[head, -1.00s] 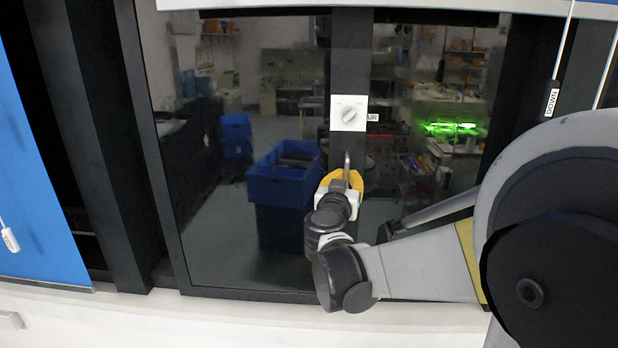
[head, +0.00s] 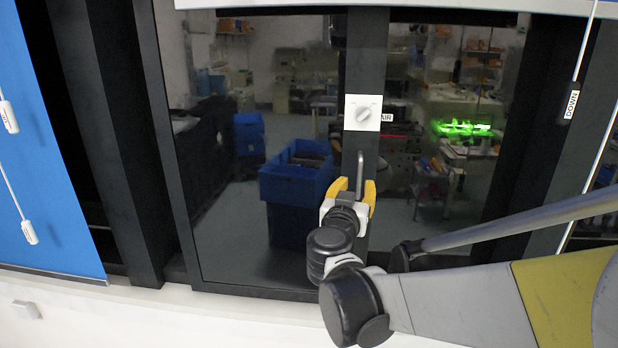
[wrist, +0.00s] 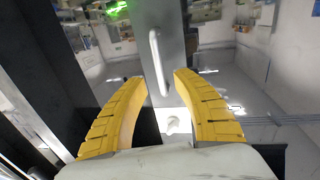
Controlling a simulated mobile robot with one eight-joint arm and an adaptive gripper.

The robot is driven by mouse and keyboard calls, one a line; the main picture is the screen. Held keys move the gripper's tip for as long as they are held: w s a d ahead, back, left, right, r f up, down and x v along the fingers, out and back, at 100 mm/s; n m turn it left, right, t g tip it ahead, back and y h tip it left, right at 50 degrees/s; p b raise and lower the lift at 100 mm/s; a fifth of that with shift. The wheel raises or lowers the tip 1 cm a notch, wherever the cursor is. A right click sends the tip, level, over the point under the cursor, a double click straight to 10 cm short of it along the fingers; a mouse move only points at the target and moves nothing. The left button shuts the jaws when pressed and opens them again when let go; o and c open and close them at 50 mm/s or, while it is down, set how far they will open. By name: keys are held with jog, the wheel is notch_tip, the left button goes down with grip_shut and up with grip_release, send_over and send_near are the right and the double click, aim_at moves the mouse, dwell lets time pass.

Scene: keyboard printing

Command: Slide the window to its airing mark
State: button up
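The window (head: 225,250) is a dark-framed glass pane, with a blue bin and shelves showing through the glass. A slim grey upright handle (head: 360,170) is on its dark middle stile. A white plate with a round knob (head: 363,112) sits above the handle, with a small label reading "AIR" (head: 387,118) at its right edge. My gripper (head: 355,187) has its yellow fingers apart at the handle's lower part. In the wrist view the handle (wrist: 157,55) stands between and just beyond the open fingertips; I cannot tell whether they touch it.
Blue blinds (head: 50,150) hang at the left with pull cords. A cord with a "DOWN" tag (head: 573,98) hangs at the right. A white sill (head: 150,310) runs below the window.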

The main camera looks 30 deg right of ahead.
jog(key=v, duration=0.6)
jog(key=shift+s+a, duration=0.2)
jog(key=shift+s, duration=0.05)
jog(key=shift+w, duration=0.1)
jog(key=w+a+f+n+t+y+b, duration=0.1)
jog(key=a+f+n+t+y+b, duration=0.2)
jog(key=a+f+n+y+b, duration=0.45)
jog(key=w+a+f+n+t+y+b, duration=0.2)
jog(key=a+f+y+b, duration=0.4)
jog(key=a+b, duration=0.4)
jog(key=s+a+f+n+g+y+b, duration=0.1)
jog(key=s+a+f+g+b, duration=0.15)
jog(key=f, duration=0.45)
jog(key=s+a+f+g+y+b, duration=0.1)
jog(key=a+f+b, duration=0.1)
jog(key=f+b, duration=0.35)
jog(key=s+d+f+g+h+b, duration=0.1)
jog(key=s+f+g+b, duration=0.1)
jog(key=s+f, duration=0.2)
jog(key=s+d+f+m+g+b, duration=0.1)
jog(key=s+f+g+b, duration=0.2)
jog(key=f, duration=0.7)
jog(key=s+d+f+g+h+b, duration=0.1)
jog(key=s+d+f+g+b, duration=0.1)
jog(key=s+f, duration=0.3)
notch_tip(320, 180, down, 3)
jog(key=shift+s+h, duration=0.35)
jog(key=shift+s, duration=0.05)
